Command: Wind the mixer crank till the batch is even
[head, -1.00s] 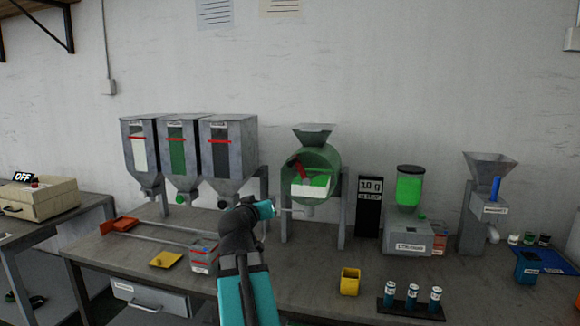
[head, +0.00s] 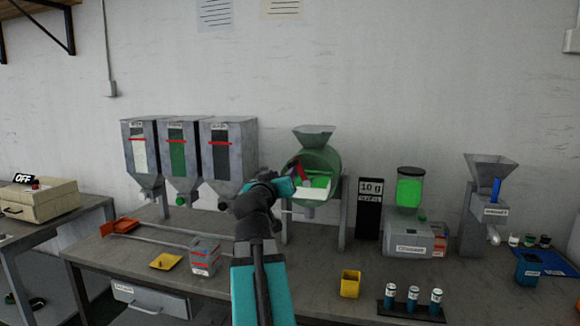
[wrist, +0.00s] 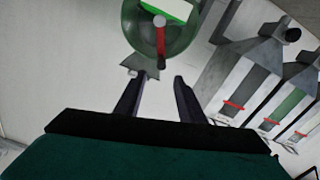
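The mixer is a green drum (head: 330,165) in a grey stand under a grey hopper, at the middle of the table. Its red crank (head: 300,173) shows on the drum's front, partly behind my arm in the head view. White and bright green batch material (head: 316,190) shows separately in the drum window. My gripper (wrist: 161,77) is open and empty. In the wrist view the red crank (wrist: 160,42) lies ahead of the fingertips, roughly in line with the gap between them, and appears apart from them. My fingertips are hidden in the head view.
Three grey hoppers (head: 180,125) stand left of the mixer. A scale display (head: 370,190), a machine with a green jar (head: 410,186) and a grey grinder (head: 486,205) stand right. A yellow cup (head: 350,284) and vial rack (head: 412,309) sit in front.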

